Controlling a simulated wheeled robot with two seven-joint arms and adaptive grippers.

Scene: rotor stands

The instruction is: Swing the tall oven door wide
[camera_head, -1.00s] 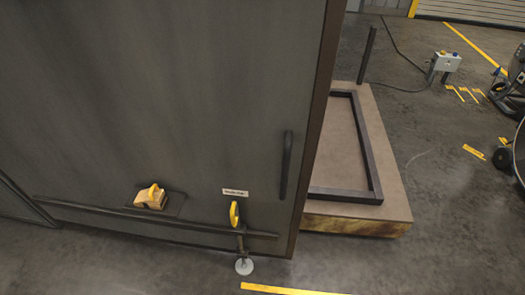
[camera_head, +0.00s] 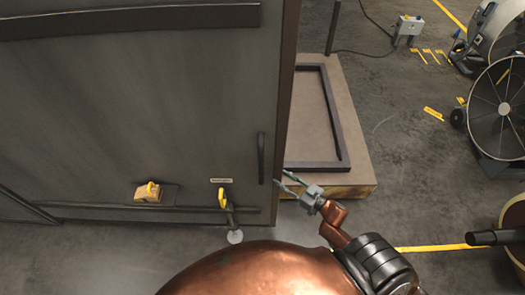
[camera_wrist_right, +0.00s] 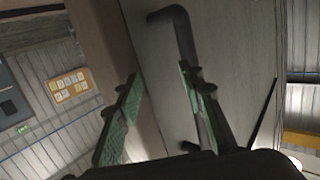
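The tall grey oven door (camera_head: 130,110) fills the left of the head view and looks shut. Its dark vertical bar handle (camera_head: 261,158) sits near the door's right edge. My right gripper (camera_head: 282,180) is open and empty, just right of the handle's lower end and apart from it. My left gripper is not in view.
A low block with a dark frame (camera_head: 340,130) stands right of the door. A yellow-handled floor stop (camera_head: 223,198) and a yellow box (camera_head: 148,192) are low on the door. A large fan (camera_head: 500,110) stands at the right.

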